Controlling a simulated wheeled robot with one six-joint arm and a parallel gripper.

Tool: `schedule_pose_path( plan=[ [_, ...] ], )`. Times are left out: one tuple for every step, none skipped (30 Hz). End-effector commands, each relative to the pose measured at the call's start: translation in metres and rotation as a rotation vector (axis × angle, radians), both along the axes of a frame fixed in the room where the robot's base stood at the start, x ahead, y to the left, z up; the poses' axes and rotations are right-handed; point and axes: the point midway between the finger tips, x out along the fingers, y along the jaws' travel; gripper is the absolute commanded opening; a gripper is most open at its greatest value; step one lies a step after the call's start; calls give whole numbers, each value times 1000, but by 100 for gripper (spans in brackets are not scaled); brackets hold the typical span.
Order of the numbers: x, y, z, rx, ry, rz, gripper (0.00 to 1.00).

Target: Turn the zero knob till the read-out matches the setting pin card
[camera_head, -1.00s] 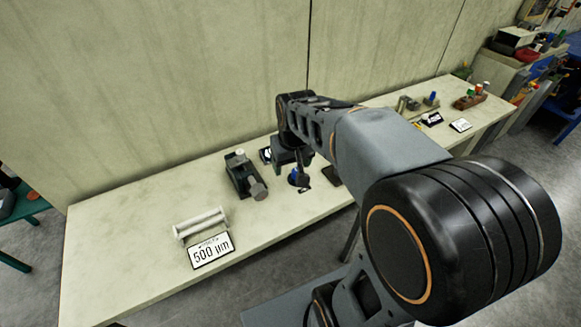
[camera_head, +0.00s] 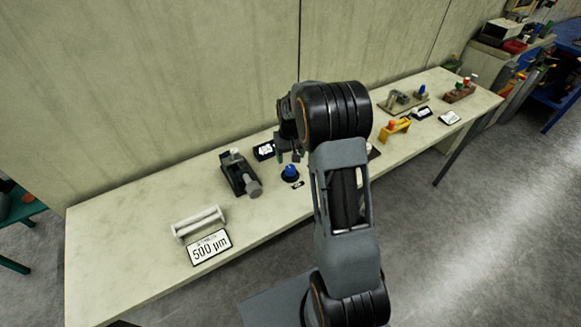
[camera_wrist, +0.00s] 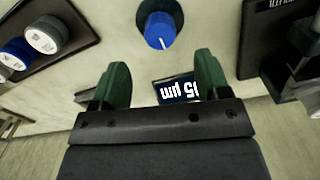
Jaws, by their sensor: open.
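The blue zero knob (camera_head: 290,170) stands on a round dark base on the bench. In the wrist view the knob (camera_wrist: 158,30) shows a white pointer line and lies beyond my fingertips, apart from them. My gripper (camera_head: 290,156) is just behind and above the knob; its green fingers (camera_wrist: 163,80) are open and empty. The dark read-out (camera_head: 264,150) stands behind left of the knob. In the wrist view the read-out (camera_wrist: 177,90) is upside down and partly hidden by a finger; "µm" and part of a number show. The card (camera_head: 210,247) reads 500 µm.
A white roller on a stand (camera_head: 199,223) is behind the card. A dark clamp-like device (camera_head: 239,174) is left of the knob. A yellow-handled piece (camera_head: 395,129) and other fixtures stand further right. The bench (camera_head: 130,235) is clear at the left.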

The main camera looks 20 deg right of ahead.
Motion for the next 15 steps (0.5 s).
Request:
schedule_pose_path(
  plan=[
    [-1,0,-10,1,5,0,69],
    [-1,0,-15,1,6,0,69],
    [-1,0,-22,1,4,0,69],
    [-1,0,-27,1,5,0,69],
    [-1,0,-32,1,4,0,69],
    [-1,0,-37,0,3,0,69],
    [-1,0,-42,1,4,0,69],
    [-1,0,-46,0,3,0,69],
    [-1,0,-50,0,2,0,69],
    [-1,0,-53,0,2,0,69],
    [-1,0,-56,0,2,0,69],
    [0,0,-59,0,1,0,69],
    [0,0,-61,0,1,0,69],
    [0,0,-63,0,1,0,69],
    [-1,0,-65,0,1,0,69]
  ],
)
